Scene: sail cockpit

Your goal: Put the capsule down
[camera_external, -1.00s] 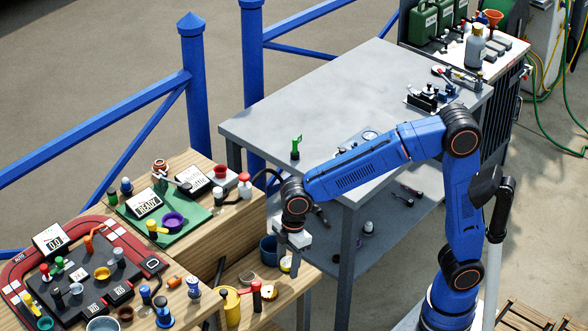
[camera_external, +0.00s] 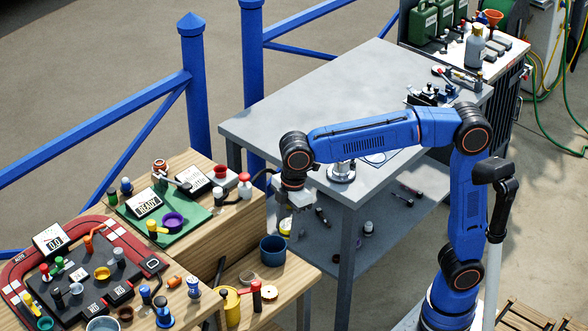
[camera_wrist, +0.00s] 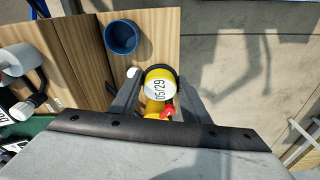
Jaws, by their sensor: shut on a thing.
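The capsule (camera_wrist: 158,88) is a yellow round piece with a white face marked 05/29 and a dark rim. In the wrist view it sits between the two fingers of my gripper (camera_wrist: 157,100), which is shut on it. A red part shows at its lower edge. In the external view my gripper (camera_external: 292,204) holds the capsule up in the air, beside the grey table's left front leg and right of the wooden bench. There the capsule is small and mostly hidden by the gripper.
A blue cup (camera_external: 272,250) stands on the lower wooden shelf (camera_external: 292,276), near my gripper; it also shows in the wrist view (camera_wrist: 121,37). The grey table (camera_external: 300,90) has bare top at its left. The wooden bench (camera_external: 240,228) is crowded with small parts.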

